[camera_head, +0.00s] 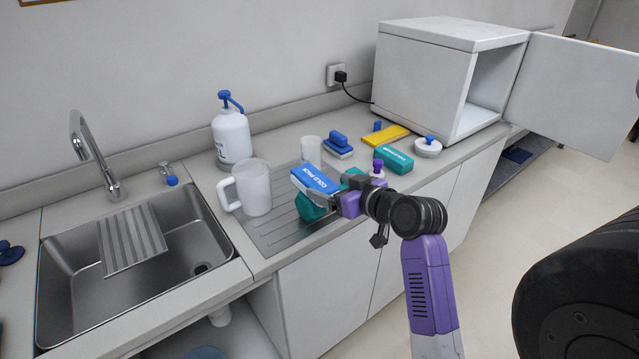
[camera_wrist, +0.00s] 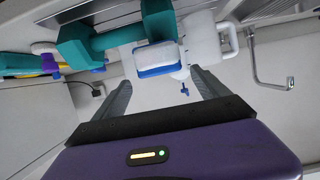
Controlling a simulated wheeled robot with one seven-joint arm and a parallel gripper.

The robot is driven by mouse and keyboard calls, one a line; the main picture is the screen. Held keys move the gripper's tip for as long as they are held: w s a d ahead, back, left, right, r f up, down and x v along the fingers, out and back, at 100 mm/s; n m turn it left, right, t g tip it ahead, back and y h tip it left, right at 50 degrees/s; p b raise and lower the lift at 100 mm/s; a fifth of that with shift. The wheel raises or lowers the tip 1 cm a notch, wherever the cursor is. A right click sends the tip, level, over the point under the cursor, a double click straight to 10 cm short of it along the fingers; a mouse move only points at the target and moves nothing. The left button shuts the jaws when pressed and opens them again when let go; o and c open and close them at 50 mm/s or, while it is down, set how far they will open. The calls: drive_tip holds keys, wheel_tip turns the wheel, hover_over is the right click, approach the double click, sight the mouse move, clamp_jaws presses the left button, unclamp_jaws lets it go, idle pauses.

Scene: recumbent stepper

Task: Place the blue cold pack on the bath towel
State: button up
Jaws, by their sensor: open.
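The blue cold pack (camera_head: 316,179), a flat block with white lettering, lies at the front of the counter, by the teal dumbbell (camera_head: 311,207), and looks raised on it. My gripper (camera_head: 326,193) is open right at the pack, coming from the right. In the wrist view the pack (camera_wrist: 157,58) shows its pale face and blue edge just beyond my open fingers (camera_wrist: 160,84); contact cannot be told. The dumbbell also shows there (camera_wrist: 75,47). I cannot make out a bath towel for certain in either view.
A white mug (camera_head: 252,188) and a pump bottle (camera_head: 231,135) stand left of the pack. A teal pack (camera_head: 394,158), a yellow block (camera_head: 386,135) and a white roll (camera_head: 428,147) lie to the right. A steel sink (camera_head: 185,235) holds a grey striped sheet (camera_head: 132,240). An open cabinet (camera_head: 425,75) stands behind.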

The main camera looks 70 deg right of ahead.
sight(319, 182)
drive_tip(key=shift+p+x, duration=0.9)
drive_tip(key=shift+x, duration=2.95)
drive_tip(key=shift+a+f, duration=0.1)
drive_tip(key=shift+a, duration=0.05)
drive_tip(key=c, duration=1.7)
clamp_jaws()
drive_tip(key=shift+r, duration=0.2)
